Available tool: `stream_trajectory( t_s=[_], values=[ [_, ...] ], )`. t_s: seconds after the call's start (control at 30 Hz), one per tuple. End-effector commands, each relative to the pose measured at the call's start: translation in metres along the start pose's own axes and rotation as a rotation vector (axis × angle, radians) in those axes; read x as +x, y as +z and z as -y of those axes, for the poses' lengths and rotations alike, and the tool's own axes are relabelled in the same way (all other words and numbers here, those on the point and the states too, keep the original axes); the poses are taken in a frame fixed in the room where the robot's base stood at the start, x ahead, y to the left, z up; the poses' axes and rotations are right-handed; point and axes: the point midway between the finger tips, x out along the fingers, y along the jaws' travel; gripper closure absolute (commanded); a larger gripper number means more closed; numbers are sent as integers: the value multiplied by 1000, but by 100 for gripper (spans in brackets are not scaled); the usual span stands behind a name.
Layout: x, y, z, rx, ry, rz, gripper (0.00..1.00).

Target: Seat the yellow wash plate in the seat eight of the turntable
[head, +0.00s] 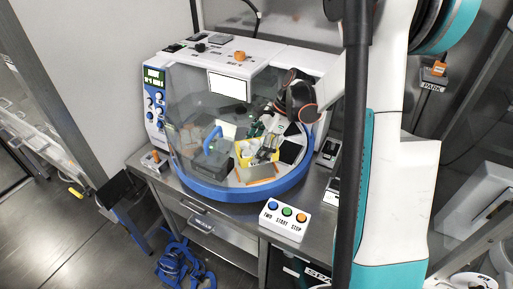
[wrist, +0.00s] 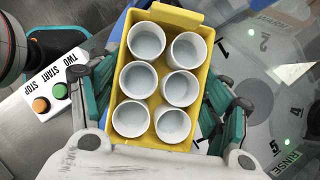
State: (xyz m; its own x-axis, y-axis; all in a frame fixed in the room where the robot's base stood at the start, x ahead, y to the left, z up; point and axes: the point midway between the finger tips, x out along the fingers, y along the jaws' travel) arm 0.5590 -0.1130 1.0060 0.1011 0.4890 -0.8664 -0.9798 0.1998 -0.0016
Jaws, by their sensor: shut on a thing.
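My gripper (wrist: 160,95) is shut on the yellow wash plate (wrist: 193,17), with a finger along each long side. The plate carries several white round cups, and their openings face the wrist camera. In the head view the yellow plate (head: 243,149) is under the clear hood, over the turntable; my gripper (head: 262,142) is small and partly blurred there. The turntable (wrist: 262,92) shows at the right of the wrist view, with printed numbers such as 1, 4 and 5 and the word RINSE. I cannot make out seat eight. Whether the plate touches the turntable is unclear.
The clear hood (head: 190,105) and blue rim (head: 235,192) surround the turntable. A blue handle-like piece (head: 212,139) stands left of the plate. A white button box (head: 285,220) sits in front on the steel bench, also in the wrist view (wrist: 45,98).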

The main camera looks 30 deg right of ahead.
Motion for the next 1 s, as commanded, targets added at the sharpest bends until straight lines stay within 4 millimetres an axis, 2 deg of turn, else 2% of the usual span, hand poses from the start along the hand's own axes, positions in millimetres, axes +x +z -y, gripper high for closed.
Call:
stream_trajectory(
  t_s=[0.6,1.0],
  values=[
    [44,-25,0,0,0,0,58],
    [49,-28,0,0,0,0,58]
  ],
)
